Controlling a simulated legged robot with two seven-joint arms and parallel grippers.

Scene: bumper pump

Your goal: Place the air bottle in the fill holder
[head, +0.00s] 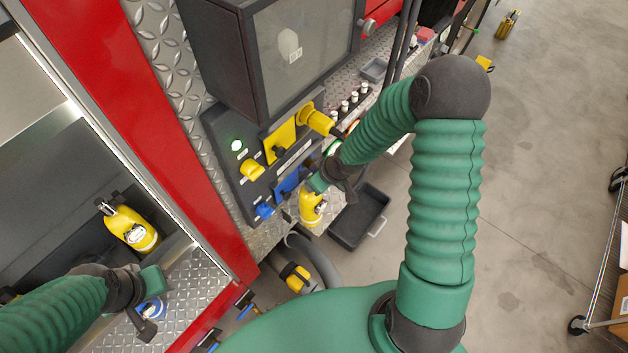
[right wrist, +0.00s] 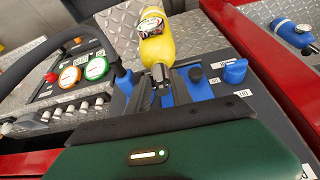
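A yellow air bottle (head: 312,207) with a dark valve and a white label is at my right gripper (head: 334,181), beside the pump panel. In the right wrist view the bottle (right wrist: 156,45) points away, with its black valve between the dark fingers of my right gripper (right wrist: 167,84), which looks shut on it. Blue parts (right wrist: 198,84) of the panel flank the fingers; I cannot tell whether the bottle touches them. A second yellow bottle (head: 133,229) lies in the compartment at the left. My left gripper (head: 150,308) is over the tread plate; its finger gap is unclear.
The panel carries a yellow knob (head: 252,170), a blue knob (head: 264,211) and a yellow fitting (head: 318,120). A grey cabinet (head: 300,55) stands above. A black bin (head: 360,217) is below, near a dark hose (head: 318,257). The floor at right is mostly clear.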

